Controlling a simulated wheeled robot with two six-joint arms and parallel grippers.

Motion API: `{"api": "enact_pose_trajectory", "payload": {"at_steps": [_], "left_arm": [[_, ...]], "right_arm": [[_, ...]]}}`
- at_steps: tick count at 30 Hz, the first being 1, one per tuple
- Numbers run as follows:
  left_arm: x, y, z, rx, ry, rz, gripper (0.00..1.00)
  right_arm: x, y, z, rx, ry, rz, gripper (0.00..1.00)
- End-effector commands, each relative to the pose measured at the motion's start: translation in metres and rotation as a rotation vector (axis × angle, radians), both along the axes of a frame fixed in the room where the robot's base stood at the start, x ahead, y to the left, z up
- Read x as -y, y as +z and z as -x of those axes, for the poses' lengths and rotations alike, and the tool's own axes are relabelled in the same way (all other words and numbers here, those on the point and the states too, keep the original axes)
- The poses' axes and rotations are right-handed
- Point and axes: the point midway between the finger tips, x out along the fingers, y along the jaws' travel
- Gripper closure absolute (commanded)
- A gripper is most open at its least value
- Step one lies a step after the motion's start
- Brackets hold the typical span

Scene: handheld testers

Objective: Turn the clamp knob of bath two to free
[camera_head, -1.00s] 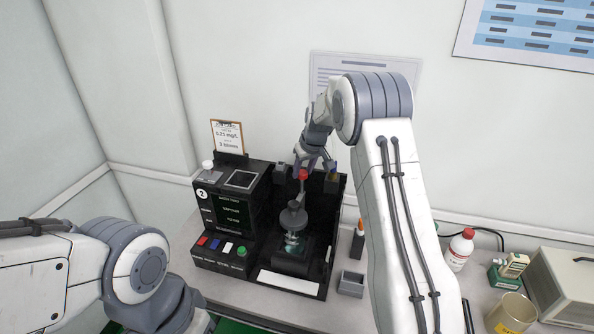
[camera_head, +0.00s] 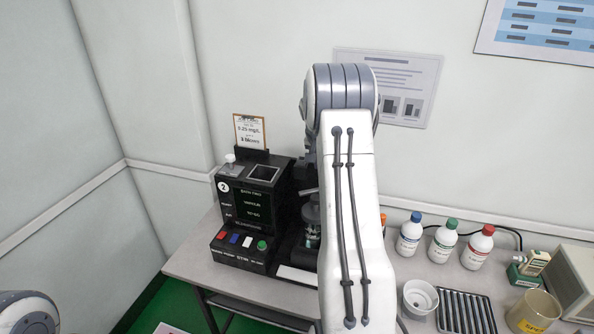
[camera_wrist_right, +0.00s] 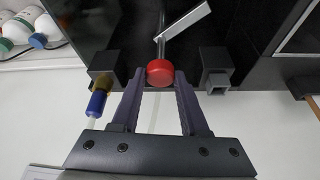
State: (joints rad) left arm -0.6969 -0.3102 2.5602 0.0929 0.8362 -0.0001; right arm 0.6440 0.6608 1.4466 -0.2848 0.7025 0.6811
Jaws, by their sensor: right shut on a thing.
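Bath two is the black unit (camera_head: 226,214) with a "2" badge and a lit screen (camera_head: 258,205), left of my right arm in the head view. In the right wrist view, the round red knob (camera_wrist_right: 160,72) sits between the fingertips of my right gripper (camera_wrist_right: 154,82), which is shut on it. A pale flat lever (camera_wrist_right: 183,20) and thin rod lie just behind the knob. In the head view my right arm hides the knob and right gripper. Of my left arm only a piece shows at the lower left corner; its gripper is out of frame.
Two dark square posts (camera_wrist_right: 103,65) (camera_wrist_right: 215,68) flank the knob closely. A blue and yellow item (camera_wrist_right: 97,98) hangs by the left post. Several capped bottles (camera_head: 443,243), a white cup (camera_head: 419,299) and a slotted rack (camera_head: 466,312) stand right of my arm.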

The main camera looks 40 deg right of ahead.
Motion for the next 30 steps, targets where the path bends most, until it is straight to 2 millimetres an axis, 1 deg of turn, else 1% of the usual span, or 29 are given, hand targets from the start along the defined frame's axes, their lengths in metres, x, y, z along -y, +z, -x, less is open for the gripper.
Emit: {"api": "enact_pose_trajectory", "payload": {"at_steps": [1, 6, 15, 21, 30], "left_arm": [[0.000, -0.006, 0.000, 0.000, 0.000, 0.000, 0.50], [0.000, -0.014, 0.000, 0.000, -0.001, 0.000, 0.50], [0.000, -0.017, 0.000, 0.000, 0.000, 0.000, 0.50], [0.000, -0.016, 0.000, 0.000, 0.000, 0.000, 0.50], [0.000, -0.015, 0.000, 0.000, 0.000, 0.000, 0.50]], "right_arm": [[0.004, -0.003, 0.003, -0.002, -0.048, 0.000, 1.00], [0.008, -0.002, 0.005, -0.003, -0.215, 0.001, 1.00], [0.008, 0.000, 0.004, -0.003, -0.461, 0.000, 1.00], [0.008, 0.000, 0.004, -0.003, -0.573, 0.000, 1.00], [0.007, 0.000, 0.003, -0.004, -0.650, 0.000, 1.00]]}}
